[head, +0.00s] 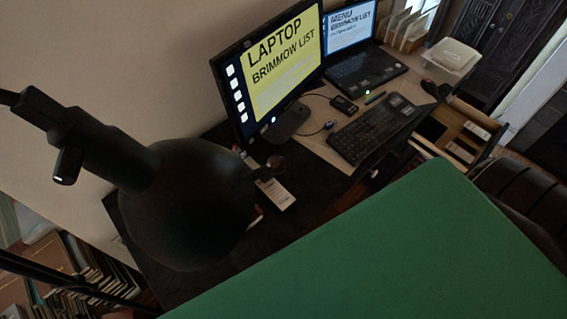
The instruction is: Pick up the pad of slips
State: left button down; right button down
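No item is clearly marked as the pad of slips. A small white printed pad or card (276,193) lies on the dark part of the desk, just right of the black lamp head, and may be it. Other small white papers (460,151) lie in an open drawer at the right, too small to read. Neither of my grippers shows in the head view, so what they hold cannot be seen.
A black lamp (190,205) blocks the left. A large green panel (400,255) covers the lower right. The desk bears a monitor (275,65), laptop (365,70), keyboard (375,128) and white tray (450,58). Books (85,270) stand at lower left.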

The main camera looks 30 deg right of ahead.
aim_at(280, 197)
jog(key=z, duration=0.85)
jog(key=k+j+u, duration=0.25)
jog(key=k+j, duration=0.1)
jog(key=j, duration=0.1)
